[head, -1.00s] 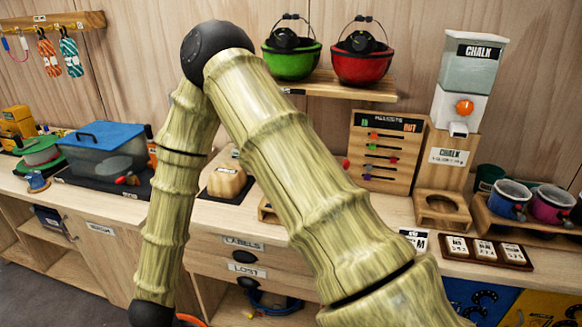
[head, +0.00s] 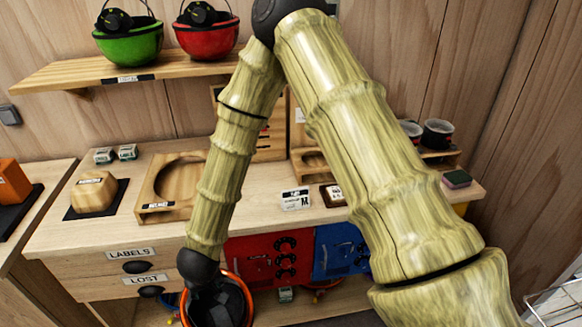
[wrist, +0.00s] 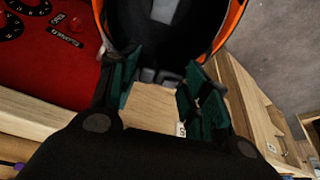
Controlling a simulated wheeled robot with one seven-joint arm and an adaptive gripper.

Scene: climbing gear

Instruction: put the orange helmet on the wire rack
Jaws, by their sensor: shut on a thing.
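The orange helmet (head: 247,292) hangs low in front of the counter in the head view, its dark inside facing up and its lower part cut off by the frame. My gripper (wrist: 158,82) is shut on the helmet, and the helmet's orange rim and dark inside fill the top of the wrist view (wrist: 234,22). Its exact hold on the rim is partly hidden. A wire rack (head: 560,303) shows only in part at the lower right edge of the head view, well apart from the helmet.
A counter (head: 255,205) with drawers and red and blue panels runs behind the helmet. It bears an empty round wooden holder (head: 157,208) and small cards. Green (head: 128,42) and red (head: 207,38) helmets sit on the wall shelf (head: 60,78). My arm hides the middle.

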